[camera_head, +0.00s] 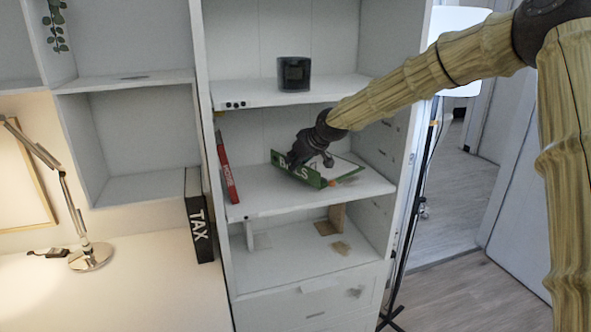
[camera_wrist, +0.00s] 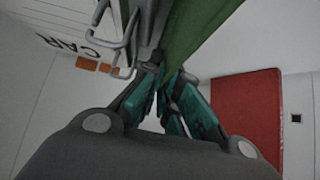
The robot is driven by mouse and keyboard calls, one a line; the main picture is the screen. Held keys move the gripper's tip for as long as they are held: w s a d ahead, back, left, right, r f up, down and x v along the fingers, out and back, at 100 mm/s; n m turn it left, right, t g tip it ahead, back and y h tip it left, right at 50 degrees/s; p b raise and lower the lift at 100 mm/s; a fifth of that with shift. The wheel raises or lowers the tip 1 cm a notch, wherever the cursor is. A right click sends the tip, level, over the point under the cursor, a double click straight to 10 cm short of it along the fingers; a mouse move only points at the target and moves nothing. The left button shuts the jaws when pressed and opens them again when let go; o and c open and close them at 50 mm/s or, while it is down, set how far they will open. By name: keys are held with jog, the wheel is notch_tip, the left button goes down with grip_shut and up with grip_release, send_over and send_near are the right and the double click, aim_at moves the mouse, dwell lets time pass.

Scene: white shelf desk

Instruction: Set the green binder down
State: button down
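The green binder (camera_head: 314,179), with white letters on its spine, lies low on the middle shelf (camera_head: 262,202), spine toward the front. It looks touching or very close to the board; I cannot tell if it rests fully. My gripper (camera_head: 306,160) is at its left part, over the spine. In the wrist view, the green cover (camera_wrist: 205,28) runs down to the teal fingers of my gripper (camera_wrist: 170,92), which are close together on its edge. The exact contact is partly hidden by the fingers and the binder.
A red binder (camera_head: 227,170) leans at the shelf's left wall and also shows in the wrist view (camera_wrist: 246,112). A black TAX binder (camera_head: 198,215) stands on the desk. A dark box (camera_head: 294,74) sits on the shelf above. The shelf's front left is free.

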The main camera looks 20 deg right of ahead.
aim_at(295, 175)
jog(key=shift+w+d, duration=0.3)
jog(key=shift+f+p, duration=0.35)
jog(key=shift+f, duration=1.4)
jog(key=c, duration=2.1)
grip_release()
jog(key=shift+f, duration=0.1)
jog(key=o, duration=0.5)
jog(key=shift+c, duration=0.2)
jog(key=b+v, duration=0.1)
jog(key=v, duration=1.1)
jog(key=shift+s+a, duration=0.1)
jog(key=shift+s, duration=0.05)
